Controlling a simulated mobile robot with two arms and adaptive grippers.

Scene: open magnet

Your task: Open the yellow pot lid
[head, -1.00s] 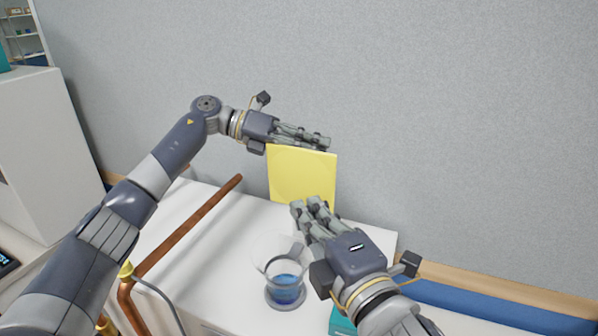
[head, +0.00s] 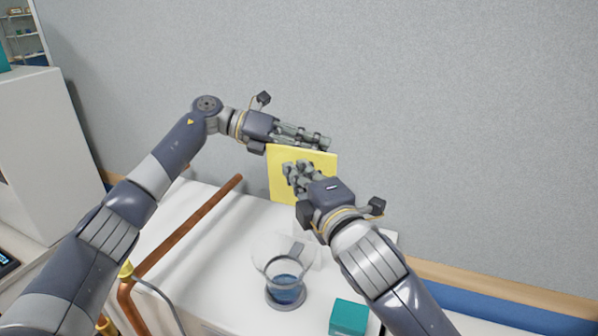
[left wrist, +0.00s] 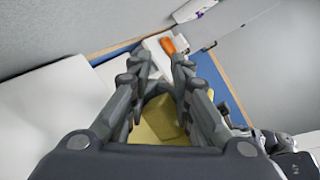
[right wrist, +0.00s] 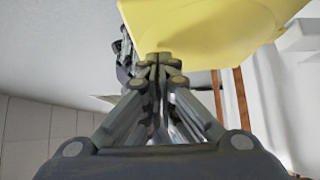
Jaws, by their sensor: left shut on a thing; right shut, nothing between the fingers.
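The yellow pot (head: 279,190) appears in the head view as a yellow square-faced block, raised above the white table. I cannot make out a separate lid or seam. My left gripper (head: 322,143) is shut on it from above; yellow also shows between its fingers in the left wrist view (left wrist: 158,122). My right gripper (head: 290,170) is shut and empty. Its fingertips are in front of the yellow face and hide part of it. In the right wrist view the yellow pot (right wrist: 200,30) is just beyond the closed fingertips; I cannot tell whether they touch.
A glass beaker with blue liquid (head: 286,290) stands on the white table (head: 225,255) below. A teal box (head: 348,317) is at the front right. A copper pipe (head: 190,227) runs along the left. The grey wall (head: 450,130) is behind.

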